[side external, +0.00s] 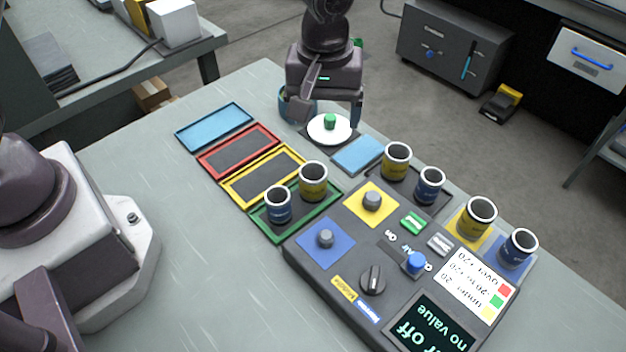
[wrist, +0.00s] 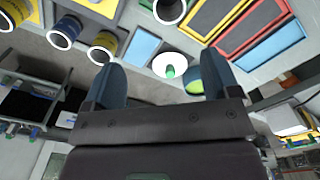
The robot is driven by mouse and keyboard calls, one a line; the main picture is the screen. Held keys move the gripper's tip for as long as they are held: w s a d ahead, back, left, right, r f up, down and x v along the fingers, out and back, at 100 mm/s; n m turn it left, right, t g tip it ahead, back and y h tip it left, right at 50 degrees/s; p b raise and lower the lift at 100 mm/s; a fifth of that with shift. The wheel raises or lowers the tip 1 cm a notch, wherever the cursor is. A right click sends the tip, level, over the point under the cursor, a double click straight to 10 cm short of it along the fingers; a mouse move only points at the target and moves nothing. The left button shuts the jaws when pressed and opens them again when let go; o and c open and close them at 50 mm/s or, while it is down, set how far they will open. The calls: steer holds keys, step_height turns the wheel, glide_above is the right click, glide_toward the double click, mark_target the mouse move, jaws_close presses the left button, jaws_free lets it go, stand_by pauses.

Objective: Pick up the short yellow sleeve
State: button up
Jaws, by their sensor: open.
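Three yellow sleeves with pale rims stand upright in the side view; I cannot tell which is the short one. One yellow sleeve (side external: 313,184) is in the green-edged tray (side external: 262,230). Another yellow sleeve (side external: 396,164) is on the dark tray (side external: 439,205) behind the control box, and shows in the wrist view (wrist: 103,51). A third yellow sleeve (side external: 476,222) stands on a yellow pad. My gripper (side external: 326,112) is open and empty above the table's far end, beside a white disc (side external: 318,134) with a green knob. Its fingers also show in the wrist view (wrist: 162,85).
Blue sleeves stand beside each yellow one: in the green tray (side external: 278,208), on the dark tray (side external: 430,188), and on a blue pad (side external: 518,250). Blue (side external: 214,127), red (side external: 238,150) and yellow (side external: 263,175) framed trays are empty. The control box (side external: 345,290) has raised knobs.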

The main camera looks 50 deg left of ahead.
steer(key=s+n, duration=0.1)
steer(key=n, duration=0.8)
glide_above(313, 173)
steer(key=s+d, duration=0.1)
steer(key=d, duration=0.1)
step_height(313, 173, down, 9)
steer(key=shift+s+a+f, duration=0.1)
steer(key=shift+a+f, duration=0.05)
steer(key=shift+f, duration=1.05)
steer(key=shift+s+a+f, duration=0.1)
steer(key=shift+f, duration=1.1)
steer(key=c, duration=1.2)
steer(key=shift+r, duration=0.1)
